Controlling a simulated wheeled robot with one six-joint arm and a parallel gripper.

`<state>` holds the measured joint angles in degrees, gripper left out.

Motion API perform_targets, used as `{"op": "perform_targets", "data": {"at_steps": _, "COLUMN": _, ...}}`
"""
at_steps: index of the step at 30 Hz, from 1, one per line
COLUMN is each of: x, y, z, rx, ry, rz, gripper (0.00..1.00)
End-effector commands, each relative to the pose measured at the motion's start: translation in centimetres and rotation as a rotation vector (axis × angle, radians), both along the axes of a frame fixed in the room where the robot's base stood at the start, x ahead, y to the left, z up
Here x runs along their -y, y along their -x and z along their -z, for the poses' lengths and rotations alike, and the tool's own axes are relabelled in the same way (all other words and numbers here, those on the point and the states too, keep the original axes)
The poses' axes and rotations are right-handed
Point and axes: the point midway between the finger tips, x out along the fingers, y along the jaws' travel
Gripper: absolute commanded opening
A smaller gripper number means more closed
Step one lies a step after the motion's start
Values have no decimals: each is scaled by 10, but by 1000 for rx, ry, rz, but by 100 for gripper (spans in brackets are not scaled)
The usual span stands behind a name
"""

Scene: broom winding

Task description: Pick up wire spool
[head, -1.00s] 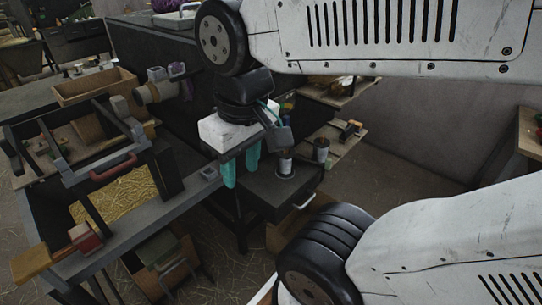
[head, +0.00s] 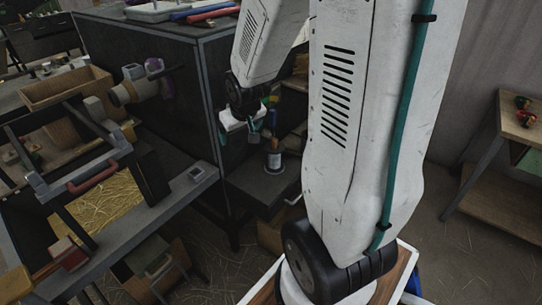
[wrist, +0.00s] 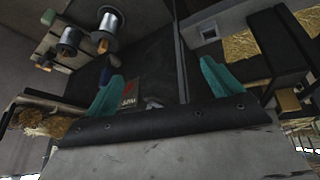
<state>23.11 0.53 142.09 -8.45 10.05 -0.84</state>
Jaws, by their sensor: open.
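A wire spool (head: 273,161) with a pale rim stands upright on a dark shelf (head: 262,186) beside the workbench. In the wrist view two spools show at the upper left: a larger one (wrist: 107,26) near the top edge and another (wrist: 69,40) further left. I cannot tell for certain which matches the head-view spool. My gripper (head: 253,135) is above and slightly left of the head-view spool, partly blocked by my arm. Its teal fingers (wrist: 162,88) are spread wide in the wrist view, with nothing held between them. The spools lie outside the fingers there.
The tall dark cabinet (head: 150,75) stands left of my gripper. A wooden table (head: 522,125) stands at the right.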

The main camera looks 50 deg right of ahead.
Motion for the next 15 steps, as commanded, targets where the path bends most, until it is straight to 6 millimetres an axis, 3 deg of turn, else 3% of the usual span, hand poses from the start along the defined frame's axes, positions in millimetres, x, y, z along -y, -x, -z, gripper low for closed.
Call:
{"op": "perform_targets", "data": {"at_steps": 1, "x": 19, "y": -5, "z": 23, "rx": 16, "ry": 4, "rz": 21, "gripper": 90}}
{"op": "perform_targets", "data": {"at_steps": 6, "x": 78, "y": -24, "z": 84, "rx": 150, "ry": 47, "rz": 65, "gripper": 90}}
{"op": "perform_targets", "data": {"at_steps": 11, "x": 123, "y": -31, "z": 136, "rx": 320, "ry": 93, "rz": 95, "gripper": 90}}
{"op": "perform_targets", "data": {"at_steps": 15, "x": 151, "y": -23, "z": 173, "rx": 472, "ry": 131, "rz": 125, "gripper": 90}}
